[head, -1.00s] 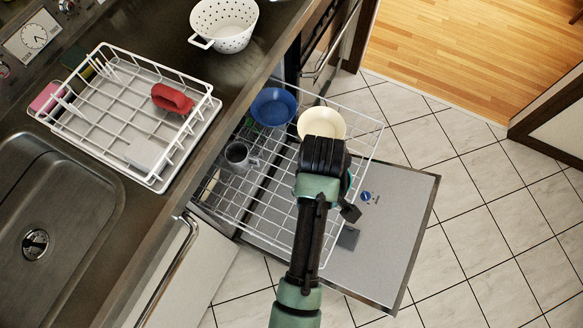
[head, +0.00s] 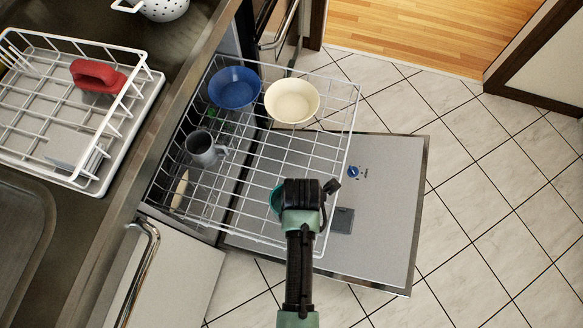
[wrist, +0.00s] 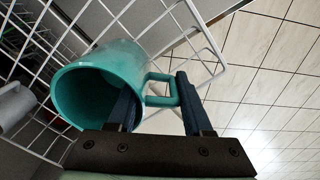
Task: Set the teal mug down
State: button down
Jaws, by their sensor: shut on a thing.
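The teal mug (wrist: 95,62) is in my gripper (wrist: 157,88) in the wrist view. Its mouth faces the wrist camera, and its handle (wrist: 160,90) lies between the two fingers. The left finger overlaps the mug's rim; I cannot tell whether it is inside the mouth. In the head view only a teal sliver of the mug (head: 275,200) shows left of my gripper (head: 302,188), which hides the rest. Both are over the near right part of the white wire rack (head: 350,112). I cannot tell whether the mug touches the wires.
A blue bowl (head: 235,88) and a cream bowl (head: 292,100) sit at the rack's far end. A grey mug (head: 203,150) stands at its left side. The open dishwasher door (head: 385,210) lies below. The rack's middle looks clear. The counter edge runs along the left.

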jog(key=shift+f+b, duration=0.6)
jog(key=shift+f, duration=2.25)
jog(key=shift+f, duration=0.15)
jog(key=shift+c, duration=1.6)
grip_release()
